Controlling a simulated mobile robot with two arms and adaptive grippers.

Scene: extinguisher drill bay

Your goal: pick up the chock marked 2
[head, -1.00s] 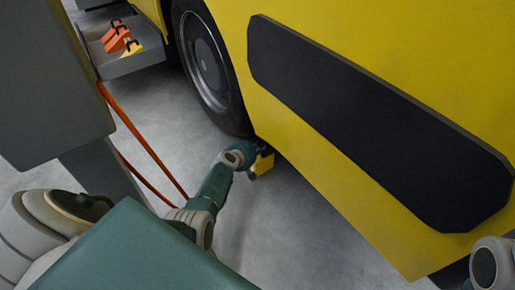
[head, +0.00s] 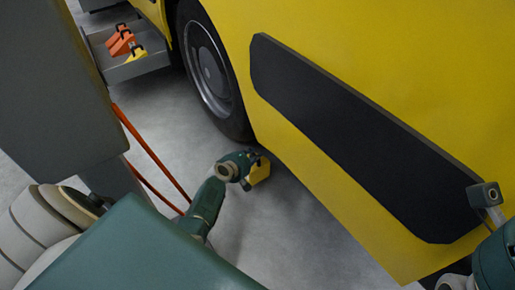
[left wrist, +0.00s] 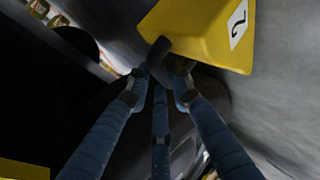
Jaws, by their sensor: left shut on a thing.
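The chock marked 2 is a yellow wedge (head: 258,172) low beside the yellow vehicle, just in front of the wheel's foot. In the left wrist view the chock (left wrist: 205,32) fills the top, with a white label showing a black 2 and a dark handle. My left gripper (head: 252,160) is shut on the chock. In the left wrist view its fingers (left wrist: 160,66) close together at the dark handle. I cannot tell how far the chock is off the floor. My right arm shows at the right edge, but its fingers do not.
The yellow vehicle (head: 400,70) with a black side panel (head: 350,130) and a large tyre (head: 212,70) stands close on the right. A grey tray (head: 140,67) at upper left holds orange chocks (head: 121,42) and a yellow one (head: 137,54). Grey floor lies open around the arm.

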